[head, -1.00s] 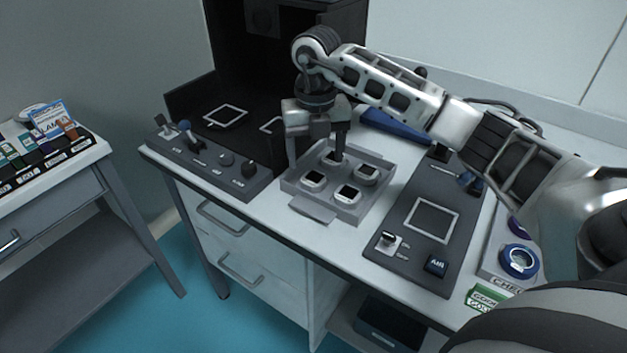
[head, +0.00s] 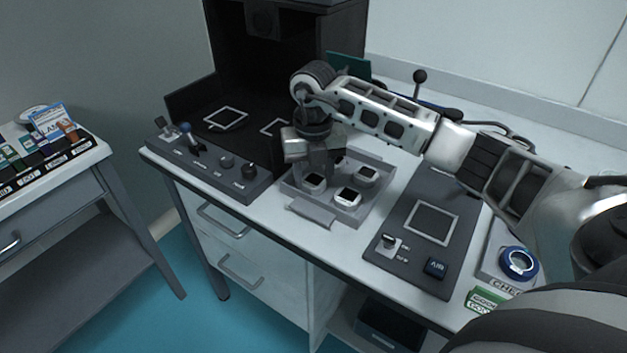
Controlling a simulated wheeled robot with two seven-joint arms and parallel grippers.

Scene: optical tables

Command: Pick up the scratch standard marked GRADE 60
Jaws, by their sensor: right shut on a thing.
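A grey tray (head: 311,216) on the white bench holds several small pale round standards with dark square faces. One is at front left (head: 314,181), one at front right (head: 347,198) and one at back right (head: 367,174). Another at the back is mostly hidden by my gripper. No grade marking is readable on any of them. My right gripper (head: 319,171) points down into the left part of the tray. It is shut on a standard, seemingly the front left one, though its fingertips are hard to make out. My left gripper is not in view.
A dark control panel (head: 212,160) with knobs is left of the tray. A dark plate with a white square outline (head: 405,222) is to its right. A black enclosure (head: 285,60) stands behind. A blue ring (head: 518,263) and green card (head: 486,301) lie at right.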

